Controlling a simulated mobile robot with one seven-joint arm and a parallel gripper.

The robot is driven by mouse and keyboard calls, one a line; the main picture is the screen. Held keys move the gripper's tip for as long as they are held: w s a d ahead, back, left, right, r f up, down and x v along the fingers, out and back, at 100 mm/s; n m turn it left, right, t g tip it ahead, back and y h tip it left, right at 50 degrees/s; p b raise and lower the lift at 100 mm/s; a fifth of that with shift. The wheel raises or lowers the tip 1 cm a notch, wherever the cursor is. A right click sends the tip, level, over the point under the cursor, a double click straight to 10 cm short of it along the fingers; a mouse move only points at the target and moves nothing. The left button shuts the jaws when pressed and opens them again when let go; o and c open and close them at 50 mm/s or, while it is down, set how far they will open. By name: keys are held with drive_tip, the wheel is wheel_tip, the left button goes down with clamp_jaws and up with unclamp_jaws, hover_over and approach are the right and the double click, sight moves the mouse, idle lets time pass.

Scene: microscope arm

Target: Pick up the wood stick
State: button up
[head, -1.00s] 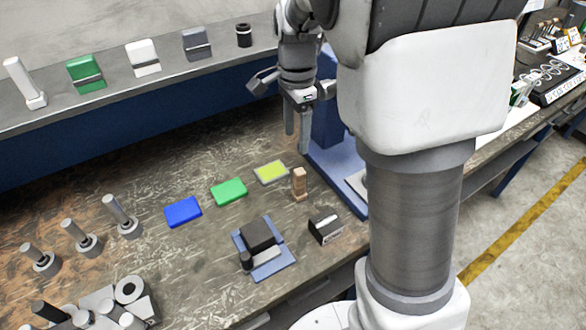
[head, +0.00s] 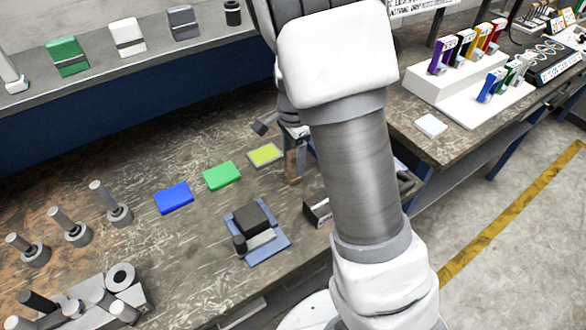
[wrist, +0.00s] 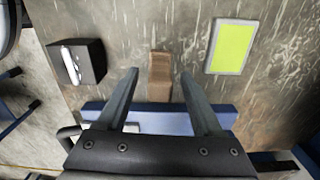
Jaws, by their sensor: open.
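The wood stick (head: 292,170) is a small brown block standing upright on the workbench, to the right of the yellow-green pad. In the wrist view the wood stick (wrist: 160,66) lies between the lines of my two fingers, at about the level of their tips, with gaps on both sides. My gripper (wrist: 159,73) is open and empty. In the head view my gripper (head: 290,142) is right at the stick, and its fingers overlap the stick's upper part. I cannot tell the exact height of the fingertips over it.
A yellow-green pad (head: 265,154) and a black box (head: 317,210) stand close on either side of the stick. A green block (head: 221,175), a blue block (head: 173,197) and a blue-based device (head: 257,232) lie to the left. A blue base (wrist: 160,121) shows beneath my fingers.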

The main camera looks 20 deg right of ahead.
drive_tip(key=shift+f, duration=0.75)
drive_tip(key=shift+c, duration=0.3)
clamp_jaws()
wheel_tip(320, 180, up, 10)
drive_tip(key=shift+r+p, duration=0.1)
drive_tip(key=shift+p, duration=0.7)
